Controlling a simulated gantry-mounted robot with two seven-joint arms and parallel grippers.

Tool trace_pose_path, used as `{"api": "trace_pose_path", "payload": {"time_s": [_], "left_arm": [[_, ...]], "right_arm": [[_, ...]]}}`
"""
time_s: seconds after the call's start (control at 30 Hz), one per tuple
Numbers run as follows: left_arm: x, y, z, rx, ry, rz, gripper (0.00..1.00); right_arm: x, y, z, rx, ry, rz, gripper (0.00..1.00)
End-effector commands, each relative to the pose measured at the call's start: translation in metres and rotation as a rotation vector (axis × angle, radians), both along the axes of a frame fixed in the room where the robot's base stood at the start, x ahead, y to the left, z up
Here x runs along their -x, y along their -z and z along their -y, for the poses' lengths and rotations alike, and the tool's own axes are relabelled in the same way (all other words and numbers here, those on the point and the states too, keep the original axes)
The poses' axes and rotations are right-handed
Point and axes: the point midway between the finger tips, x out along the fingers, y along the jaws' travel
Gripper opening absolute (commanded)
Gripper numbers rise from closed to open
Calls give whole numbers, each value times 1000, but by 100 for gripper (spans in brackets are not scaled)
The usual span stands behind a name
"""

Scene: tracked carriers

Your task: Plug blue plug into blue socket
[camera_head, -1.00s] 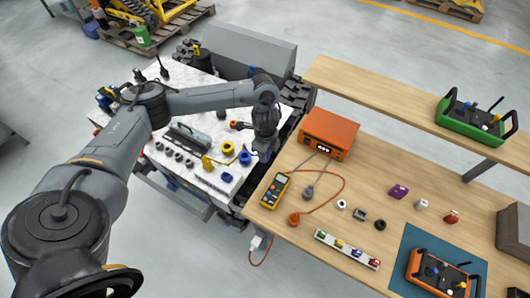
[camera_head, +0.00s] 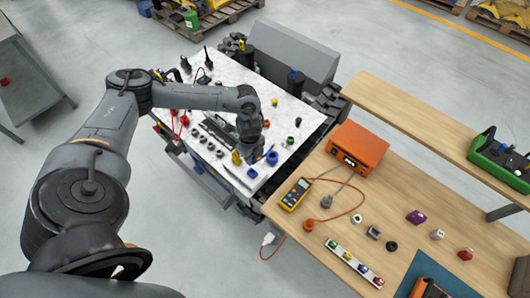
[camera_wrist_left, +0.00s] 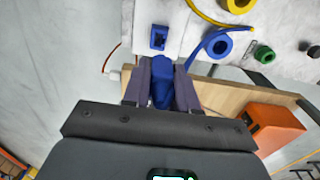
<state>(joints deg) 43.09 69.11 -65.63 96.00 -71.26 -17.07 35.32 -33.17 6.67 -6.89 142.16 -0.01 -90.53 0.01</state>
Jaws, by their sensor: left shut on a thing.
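My left gripper (camera_head: 254,156) hangs over the front part of the white-topped carrier in the head view. In the left wrist view the same gripper (camera_wrist_left: 162,88) is shut on the blue plug (camera_wrist_left: 162,92), which sits between its two fingers. The blue socket (camera_wrist_left: 158,38) is a small block on the white top, just beyond the fingertips and apart from the plug. It also shows in the head view (camera_head: 252,174), near the carrier's front edge. A blue cable coil (camera_wrist_left: 217,45) lies right of the socket, its cable running toward the gripper. My right gripper is out of view.
A wooden workbench (camera_head: 345,258) stands right of the carrier, with an orange box (camera_head: 357,147) and a yellow meter (camera_head: 296,194) on it. A green ring (camera_wrist_left: 264,54) and a yellow cable coil (camera_wrist_left: 238,4) lie near the blue coil.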

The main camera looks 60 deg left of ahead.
Motion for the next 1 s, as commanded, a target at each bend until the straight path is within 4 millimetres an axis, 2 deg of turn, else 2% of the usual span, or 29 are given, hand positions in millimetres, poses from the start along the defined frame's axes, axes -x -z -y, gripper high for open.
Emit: {"api": "trace_pose_path", "payload": {"time_s": [0.13,0.5,0.73,1.0], "left_arm": [[5,1,-1,2,-1,1,0],[5,1,-1,1,-2,1,0],[6,-1,-1,1,-3,1,0],[5,21,-1,0,-2,2,0]], "right_arm": [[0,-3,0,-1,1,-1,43],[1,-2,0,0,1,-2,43],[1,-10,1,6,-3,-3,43],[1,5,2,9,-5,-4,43]]}}
